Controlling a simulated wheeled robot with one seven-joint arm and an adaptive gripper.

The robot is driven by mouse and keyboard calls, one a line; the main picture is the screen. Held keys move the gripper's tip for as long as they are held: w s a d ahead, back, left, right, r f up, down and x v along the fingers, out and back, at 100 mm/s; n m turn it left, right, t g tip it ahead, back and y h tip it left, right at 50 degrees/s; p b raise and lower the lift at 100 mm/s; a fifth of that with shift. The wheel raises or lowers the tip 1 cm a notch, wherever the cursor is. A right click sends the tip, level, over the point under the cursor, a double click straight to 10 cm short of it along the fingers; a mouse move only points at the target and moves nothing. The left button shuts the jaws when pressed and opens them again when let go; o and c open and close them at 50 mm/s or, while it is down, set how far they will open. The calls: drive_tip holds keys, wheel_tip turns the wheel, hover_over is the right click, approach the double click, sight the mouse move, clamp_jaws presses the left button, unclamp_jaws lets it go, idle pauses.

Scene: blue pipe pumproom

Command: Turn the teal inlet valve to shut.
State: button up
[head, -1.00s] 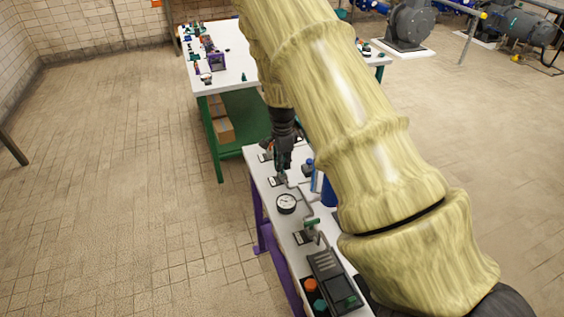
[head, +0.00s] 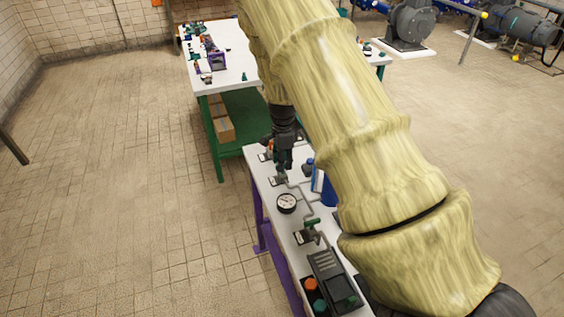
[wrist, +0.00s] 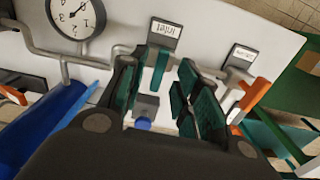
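The teal inlet valve handle (wrist: 160,68) stands in front of a grey tag marked "Inlet" (wrist: 165,33) in the wrist view. My gripper (wrist: 162,74) is open, with one teal-padded finger left of the handle and the other to its right. Gaps show on both sides, so I see no clear contact. In the head view my gripper (head: 284,167) points down over the far part of the white bench. There the inlet handle is mostly hidden by the fingers.
A pressure gauge (wrist: 76,16) sits on the grey pipe at left. An orange-handled valve (wrist: 250,98) with its own tag stands close on the right. Blue parts (wrist: 50,120) lie at lower left. A green-handled valve (head: 312,222) stands nearer on the bench.

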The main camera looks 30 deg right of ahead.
wheel_tip(320, 180, up, 11)
drive_tip(key=shift+r, duration=0.15)
idle(0.8)
